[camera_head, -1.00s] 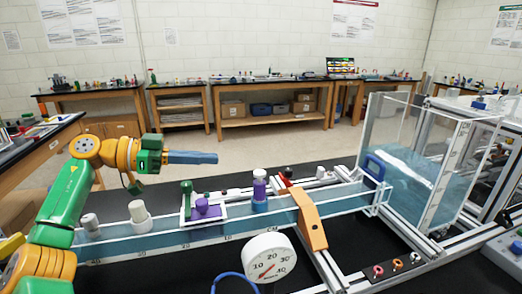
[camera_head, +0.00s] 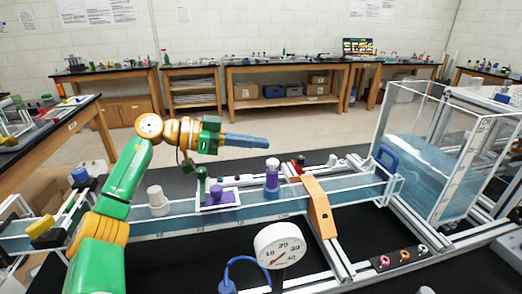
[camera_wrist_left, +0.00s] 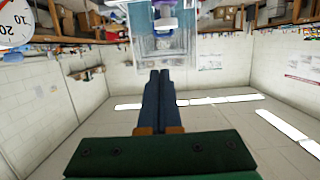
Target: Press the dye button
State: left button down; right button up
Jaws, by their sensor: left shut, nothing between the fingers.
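The water channel (camera_head: 180,226) runs across the black table. A purple cylinder with a white top (camera_head: 271,178) stands upright on it. Left of that is a purple part with a green post (camera_head: 220,195) on a white plate. I cannot tell for certain which part is the dye button. My left gripper (camera_head: 264,143) is shut and empty, its blue fingers pointing right, above and apart from the white-topped cylinder in the head view. In the left wrist view the shut fingers (camera_wrist_left: 160,73) point toward a purple and white part (camera_wrist_left: 165,20) at the top edge. My right gripper is not in view.
An orange bracket (camera_head: 319,207) spans the channel and a round dial gauge (camera_head: 280,246) stands in front. A clear water tank (camera_head: 425,170) is at the right. A white knob (camera_head: 157,200) stands on the channel's left part. The air around the fingers looks free.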

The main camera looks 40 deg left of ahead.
aim_at(273, 166)
pick_arm(q)
jog(key=f, duration=0.3)
jog(key=w+f, duration=0.1)
jog(key=shift+d+f, duration=0.15)
jog(key=shift+d, duration=0.2)
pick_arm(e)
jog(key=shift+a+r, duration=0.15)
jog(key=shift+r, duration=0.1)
